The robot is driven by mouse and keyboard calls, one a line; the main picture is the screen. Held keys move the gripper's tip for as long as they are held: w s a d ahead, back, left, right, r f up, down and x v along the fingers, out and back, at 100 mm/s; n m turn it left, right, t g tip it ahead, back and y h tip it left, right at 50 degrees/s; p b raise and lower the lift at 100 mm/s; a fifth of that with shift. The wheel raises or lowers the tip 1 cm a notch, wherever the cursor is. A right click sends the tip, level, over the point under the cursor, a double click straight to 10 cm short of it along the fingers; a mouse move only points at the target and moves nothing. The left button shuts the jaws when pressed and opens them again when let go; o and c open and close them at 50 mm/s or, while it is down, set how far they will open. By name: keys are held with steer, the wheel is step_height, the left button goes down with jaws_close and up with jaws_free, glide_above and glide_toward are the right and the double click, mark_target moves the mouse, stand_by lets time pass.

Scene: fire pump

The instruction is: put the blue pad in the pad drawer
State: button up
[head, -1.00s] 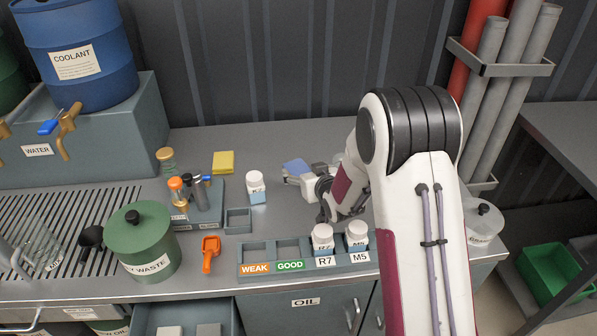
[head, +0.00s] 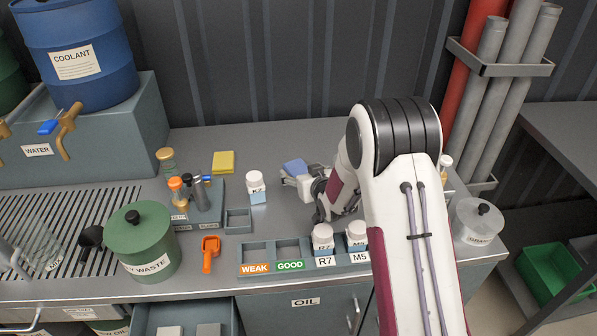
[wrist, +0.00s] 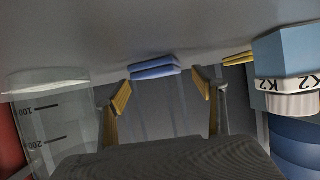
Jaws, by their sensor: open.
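The blue pad (head: 294,167) lies flat on the counter toward the back, just beyond my gripper (head: 296,181). In the wrist view the blue pad (wrist: 155,68) sits ahead, roughly centred between my two yellow-tipped fingers (wrist: 164,90). The fingers are apart with nothing between them, and the pad looks a little beyond the tips. An open drawer (head: 228,318) under the counter's front holds a pale block and a grey block; I see no label on it, so I cannot tell if it is the pad drawer.
A yellow pad (head: 223,162) lies further left. A labelled rack (head: 262,257) with R7 and M5 bottles, an orange scoop (head: 209,254) and a green waste can (head: 140,243) stand nearer the front.

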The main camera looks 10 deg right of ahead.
mark_target(301, 172)
steer(key=shift+x, duration=1.05)
steer(key=c, duration=1.1)
steer(key=shift+o, duration=0.2)
steer(key=shift+r, duration=0.15)
steer(key=shift+r, duration=4.9)
steer(key=shift+s+d, duration=0.1)
steer(key=shift+s+d+r, duration=0.2)
steer(key=shift+s+r, duration=0.1)
steer(key=shift+s, duration=0.1)
steer(key=s+d+r, duration=0.1)
steer(key=s+d, duration=0.1)
steer(key=s, duration=0.2)
steer(key=s+d+r+m+h, duration=0.1)
steer(key=s+d, duration=0.1)
steer(key=s, duration=0.2)
steer(key=s+d+r+m+h, duration=0.1)
steer(key=s+d+r, duration=0.1)
steer(key=s, duration=0.3)
steer(key=shift+d, duration=0.1)
steer(key=shift+c, duration=0.3)
